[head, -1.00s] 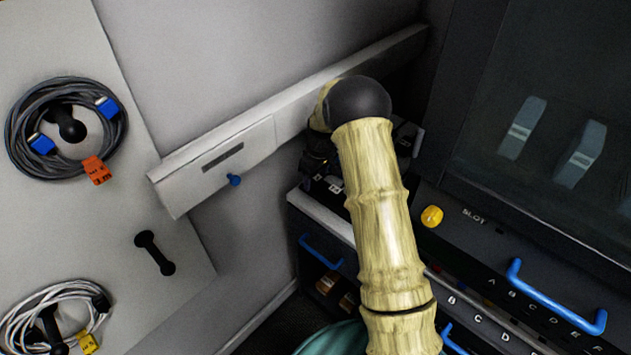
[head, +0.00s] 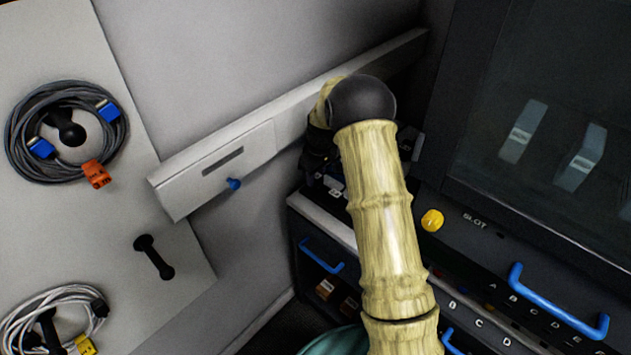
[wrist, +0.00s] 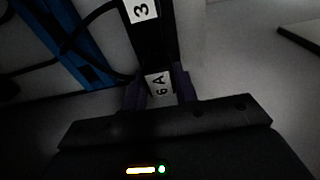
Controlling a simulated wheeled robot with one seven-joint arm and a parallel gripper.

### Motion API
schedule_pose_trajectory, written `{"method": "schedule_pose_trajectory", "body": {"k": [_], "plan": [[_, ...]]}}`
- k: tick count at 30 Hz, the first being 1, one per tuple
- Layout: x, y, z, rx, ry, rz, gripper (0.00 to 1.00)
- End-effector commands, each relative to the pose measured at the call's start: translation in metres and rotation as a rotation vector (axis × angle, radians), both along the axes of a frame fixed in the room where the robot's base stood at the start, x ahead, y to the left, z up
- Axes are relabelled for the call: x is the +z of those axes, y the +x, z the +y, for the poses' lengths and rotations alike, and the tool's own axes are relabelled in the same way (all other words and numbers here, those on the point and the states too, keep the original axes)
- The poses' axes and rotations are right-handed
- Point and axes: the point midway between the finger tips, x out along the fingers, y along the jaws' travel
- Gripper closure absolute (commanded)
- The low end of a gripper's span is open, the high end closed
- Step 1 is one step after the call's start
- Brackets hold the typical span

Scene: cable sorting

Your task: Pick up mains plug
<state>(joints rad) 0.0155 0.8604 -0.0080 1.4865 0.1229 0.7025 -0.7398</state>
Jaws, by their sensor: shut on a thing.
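In the wrist view, my gripper (wrist: 160,92) has its two dark purple fingers closed on the sides of a black piece with a white label reading "6A". I take this piece for the mains plug (wrist: 158,66). Its prongs and full shape are hidden. In the head view, my gripper (head: 320,150) is a dark shape by the shelf in the corner, mostly hidden behind my own arm. The plug cannot be made out there.
A white wall rail (head: 215,170) with a blue knob (head: 234,184) runs close behind my gripper. A dark cabinet with blue handles (head: 558,305) and a yellow knob (head: 432,221) stands at right. Coiled grey cable (head: 28,110) and white cable (head: 25,312) hang at left.

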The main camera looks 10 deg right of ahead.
Motion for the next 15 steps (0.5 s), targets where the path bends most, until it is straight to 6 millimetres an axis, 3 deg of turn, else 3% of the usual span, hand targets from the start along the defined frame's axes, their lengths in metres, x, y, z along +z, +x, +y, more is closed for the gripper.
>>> {"method": "schedule_pose_trajectory", "body": {"k": [15], "plan": [[0.141,0.001,0.0,-0.002,0.0,-0.009,0.95]]}}
